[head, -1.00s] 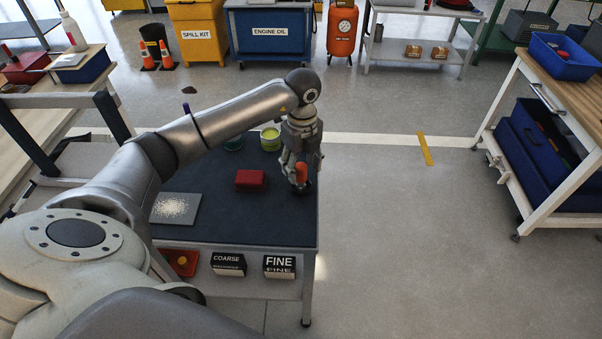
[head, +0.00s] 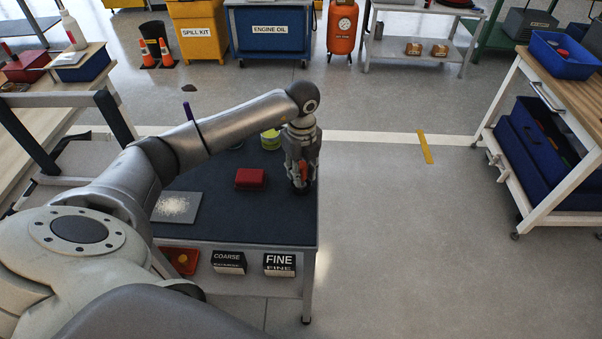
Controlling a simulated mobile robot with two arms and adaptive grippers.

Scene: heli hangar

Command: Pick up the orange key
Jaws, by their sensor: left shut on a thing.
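The orange key (head: 304,171) shows as a small patch of orange between the fingers of my left gripper (head: 301,184). It is near the right edge of the dark-topped table (head: 235,223). My left gripper points down and is shut on the key; the fingers hide most of it. I cannot tell whether the key still touches the table top. My right gripper is not in view.
On the table are a red block (head: 250,178), a grey sheet with pale grains (head: 176,208) and a yellow-green tin (head: 272,138) behind. Boxes marked COARSE (head: 229,261) and FINE (head: 280,264) sit on the lower shelf.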

